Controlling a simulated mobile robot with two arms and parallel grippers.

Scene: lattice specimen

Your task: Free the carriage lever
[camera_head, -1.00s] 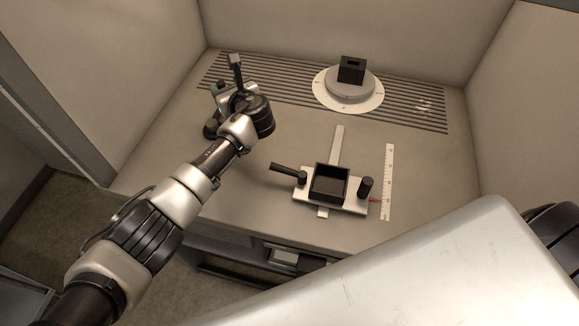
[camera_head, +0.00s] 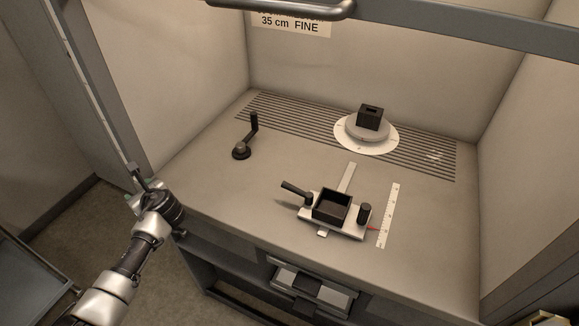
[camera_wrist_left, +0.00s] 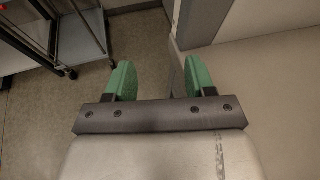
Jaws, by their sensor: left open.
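The carriage (camera_head: 350,229) is a pale plate on a rail, with a square black tray on top. Its black lever (camera_head: 296,188) sticks out to the left from the plate's left end. A black upright knob (camera_head: 364,213) stands at the plate's right end. My left gripper (camera_head: 134,184) is outside the front left edge of the bench, well away from the lever. In the left wrist view its two green fingers (camera_wrist_left: 160,82) are apart with nothing between them.
A black crank (camera_head: 247,138) stands at the bench's back left. A round turntable (camera_head: 367,132) with a black block is at the back. A white scale (camera_head: 389,216) lies right of the carriage. A raised sash frame (camera_head: 430,32) crosses above. The bench's left front is clear.

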